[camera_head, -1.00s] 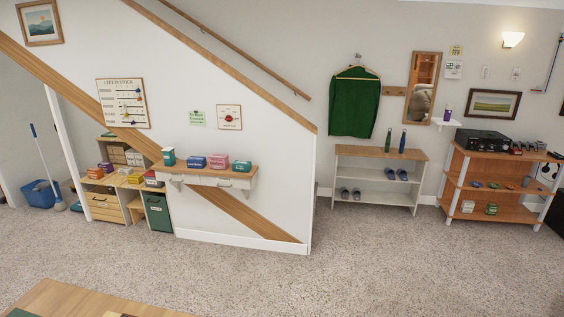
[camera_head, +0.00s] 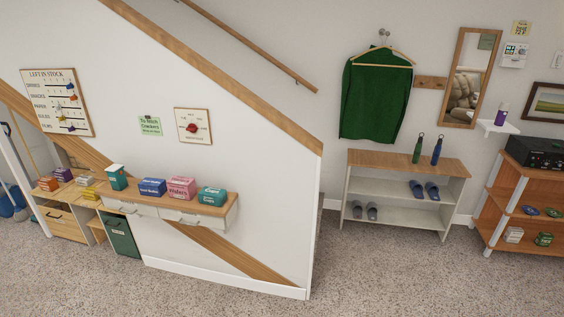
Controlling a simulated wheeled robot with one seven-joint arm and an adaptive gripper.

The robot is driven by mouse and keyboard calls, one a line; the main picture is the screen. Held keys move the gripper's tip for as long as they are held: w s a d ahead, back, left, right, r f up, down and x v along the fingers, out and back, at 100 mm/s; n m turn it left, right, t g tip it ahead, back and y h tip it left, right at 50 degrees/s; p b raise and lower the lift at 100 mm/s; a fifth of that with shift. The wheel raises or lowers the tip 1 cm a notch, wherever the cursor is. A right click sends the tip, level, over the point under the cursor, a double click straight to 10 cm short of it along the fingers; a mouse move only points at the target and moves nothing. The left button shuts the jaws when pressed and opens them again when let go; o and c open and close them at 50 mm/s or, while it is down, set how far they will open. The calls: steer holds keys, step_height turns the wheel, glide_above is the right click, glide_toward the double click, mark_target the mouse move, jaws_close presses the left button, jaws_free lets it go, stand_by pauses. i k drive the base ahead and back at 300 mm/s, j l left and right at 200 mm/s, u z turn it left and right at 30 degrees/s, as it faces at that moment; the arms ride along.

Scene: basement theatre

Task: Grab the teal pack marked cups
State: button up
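Two teal packs stand on the wooden wall shelf (camera_head: 232,206) under the stair wall. One is a taller teal box (camera_head: 116,178) at the shelf's left end. The other is a lower teal pack (camera_head: 212,197) near its right end. Their lettering is too small to read, so I cannot tell which is marked cups. A blue pack (camera_head: 152,187) and a pink pack (camera_head: 181,188) stand between them. My gripper is not in view.
Carpet (camera_head: 230,297) lies open in front of the shelf. A low desk (camera_head: 66,225) with small boxes and a green bin (camera_head: 121,237) are at left. A shoe rack (camera_head: 404,162) and an orange shelving unit (camera_head: 508,215) stand to the right.

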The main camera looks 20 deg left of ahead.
mark_target(210, 196)
steer(key=i+j+z, duration=0.1)
steer(key=i+j, duration=0.15)
steer(key=i+j+z, duration=0.15)
steer(key=j, duration=0.3)
steer(key=i+j+z, duration=0.1)
steer(key=i+j, duration=0.2)
steer(key=i+j+z, duration=0.1)
steer(key=j, duration=0.35)
steer(key=k+j, duration=0.1)
steer(key=j, duration=0.3)
steer(key=j+z, duration=0.1)
steer(key=j, duration=0.3)
steer(key=k+j, duration=0.15)
steer(key=j, duration=0.2)
steer(key=k+j+z, duration=0.1)
steer(key=j, duration=0.3)
steer(key=k+j, duration=0.1)
steer(key=j, duration=0.25)
steer(key=k+j+z, duration=0.1)
steer(key=j, duration=0.3)
steer(key=k+j, duration=0.15)
steer(key=j, duration=0.2)
